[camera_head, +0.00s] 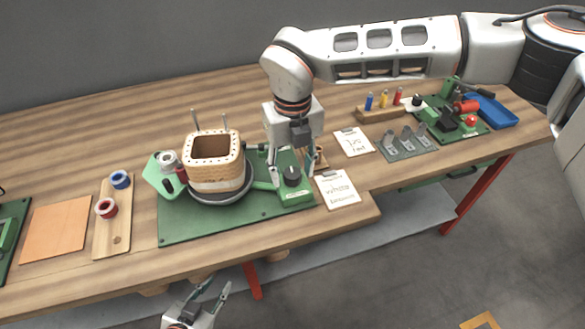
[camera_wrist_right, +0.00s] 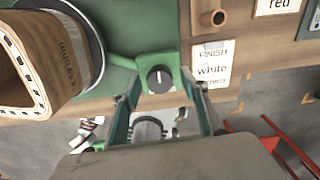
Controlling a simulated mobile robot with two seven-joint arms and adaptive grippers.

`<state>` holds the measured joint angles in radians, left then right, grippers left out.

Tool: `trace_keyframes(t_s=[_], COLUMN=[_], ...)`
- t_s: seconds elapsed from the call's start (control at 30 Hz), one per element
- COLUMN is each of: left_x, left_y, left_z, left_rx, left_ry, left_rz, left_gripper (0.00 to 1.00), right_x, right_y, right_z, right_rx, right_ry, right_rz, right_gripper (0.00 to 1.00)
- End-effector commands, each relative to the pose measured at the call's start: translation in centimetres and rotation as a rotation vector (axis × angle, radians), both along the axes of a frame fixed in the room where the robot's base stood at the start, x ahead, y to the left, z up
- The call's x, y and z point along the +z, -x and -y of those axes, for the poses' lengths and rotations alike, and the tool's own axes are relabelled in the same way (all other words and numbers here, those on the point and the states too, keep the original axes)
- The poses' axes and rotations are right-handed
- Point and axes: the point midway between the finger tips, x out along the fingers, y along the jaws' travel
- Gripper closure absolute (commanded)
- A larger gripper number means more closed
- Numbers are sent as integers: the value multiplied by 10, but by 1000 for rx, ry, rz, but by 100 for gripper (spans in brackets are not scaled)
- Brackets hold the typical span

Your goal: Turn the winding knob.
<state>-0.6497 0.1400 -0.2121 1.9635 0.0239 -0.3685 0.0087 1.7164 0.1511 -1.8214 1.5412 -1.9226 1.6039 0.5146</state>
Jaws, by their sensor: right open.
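The winding knob (camera_head: 291,176) is a dark round knob on a green housing at the right end of the green winding base (camera_head: 205,229). In the right wrist view the knob (camera_wrist_right: 160,79) shows a white pointer line, close to upright in the picture. My right gripper (camera_head: 292,168) is open over the knob, with one fingertip on either side. In the right wrist view its fingertips (camera_wrist_right: 160,88) are apart around the knob; contact cannot be told. My left gripper (camera_head: 219,283) is open and empty in front of the table's front edge.
The wound coil (camera_head: 214,182) stands on a dark round plate left of the knob. A "white" finish card (camera_head: 337,189) lies right of the base. A board with a blue spool (camera_head: 121,179) and a red spool (camera_head: 106,207) is at left. A blue tray (camera_head: 493,111) is far right.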

Motion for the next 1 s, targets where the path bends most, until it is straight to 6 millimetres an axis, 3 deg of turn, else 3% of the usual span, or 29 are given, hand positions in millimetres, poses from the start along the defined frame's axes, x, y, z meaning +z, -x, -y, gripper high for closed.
trace_keyframes(t_s=[0.17, 0.6, 0.8, 1.0], left_x=[0, 0, 0, 0], left_y=[0, 0, 0, 0], left_z=[0, 0, 0, 0], left_rx=[0, 1, 1, 1], left_ry=[0, 1, 1, 1], left_rz=[0, 0, 0, 0], left_gripper=[73, 73, 73, 73], right_x=[21, 104, 118, 119], right_y=[-1, -1, 0, 0], right_z=[0, 0, 0, 0], right_rx=[0, 0, 0, 0], right_ry=[-1, -1, -1, 0], right_rz=[4, 4, 2, 1], right_gripper=[56, 56, 56, 56])
